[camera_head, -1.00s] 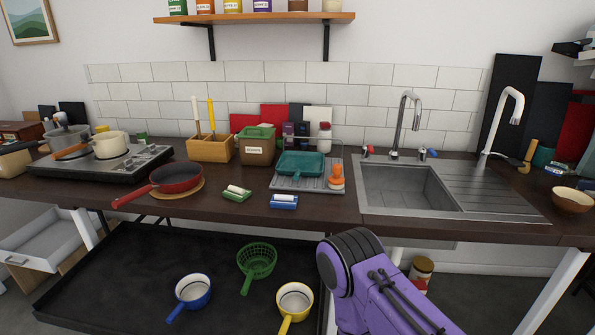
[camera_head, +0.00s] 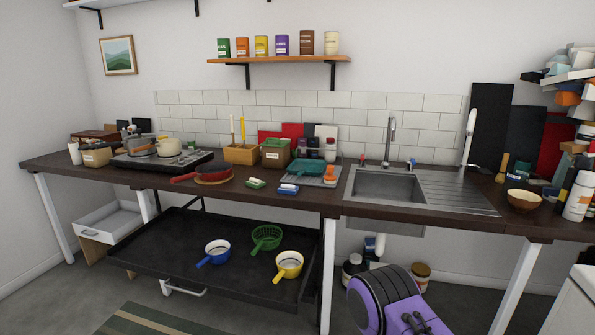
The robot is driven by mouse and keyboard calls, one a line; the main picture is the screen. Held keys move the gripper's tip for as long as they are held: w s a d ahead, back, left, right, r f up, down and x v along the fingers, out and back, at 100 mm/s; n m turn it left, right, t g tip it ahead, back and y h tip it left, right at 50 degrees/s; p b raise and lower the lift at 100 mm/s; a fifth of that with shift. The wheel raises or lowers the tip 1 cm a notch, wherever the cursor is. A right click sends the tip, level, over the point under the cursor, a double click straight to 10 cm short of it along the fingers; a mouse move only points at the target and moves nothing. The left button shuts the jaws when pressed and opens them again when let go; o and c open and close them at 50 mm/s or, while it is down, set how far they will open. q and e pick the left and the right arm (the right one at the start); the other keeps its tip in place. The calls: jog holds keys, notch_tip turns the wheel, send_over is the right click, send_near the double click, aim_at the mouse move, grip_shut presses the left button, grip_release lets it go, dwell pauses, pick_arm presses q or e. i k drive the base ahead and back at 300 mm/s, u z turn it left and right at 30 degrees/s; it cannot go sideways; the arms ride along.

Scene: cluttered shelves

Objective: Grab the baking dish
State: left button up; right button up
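A teal rectangular dish (camera_head: 305,166), which looks like the baking dish, sits on a grey drying mat or rack (camera_head: 318,181) on the dark counter, left of the sink. An orange object (camera_head: 329,173) is beside it at the right. Neither gripper is in view.
The sink (camera_head: 386,186) is right of the dish. Behind stands a brown container (camera_head: 275,153).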

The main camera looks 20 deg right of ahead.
aim_at(300, 166)
jog(key=u, duration=0.75)
jog(key=i, duration=1.55)
jog(key=z, duration=0.3)
